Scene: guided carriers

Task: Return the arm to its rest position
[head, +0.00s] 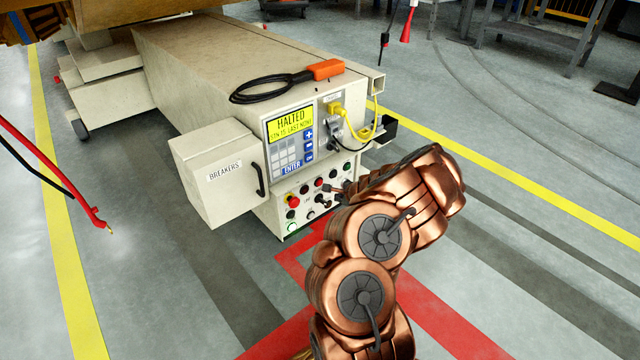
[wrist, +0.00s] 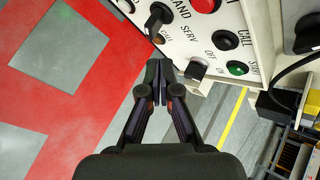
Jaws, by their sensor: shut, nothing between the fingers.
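My gripper (wrist: 157,82) is shut and empty in the wrist view, its dark fingertips together just short of the carrier's lower control panel (wrist: 212,40). Whether the tips touch the panel cannot be told. A black selector knob (wrist: 158,18), a white-tipped switch (wrist: 196,68) marked OFF and ON, and a lit green button (wrist: 237,68) are near the tips. In the head view my copper arm bends over the floor and reaches left to the panel (head: 300,206). My gripper (head: 338,188) shows there small and dark, partly hidden by the arm.
The beige carrier (head: 205,70) has a screen (head: 290,122) reading HALTED. Its breaker box (head: 215,180) juts out at the left. A black cable loop with an orange handle (head: 325,69) lies on top. A yellow plug (head: 336,109) sits right. Floor right of my arm is clear.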

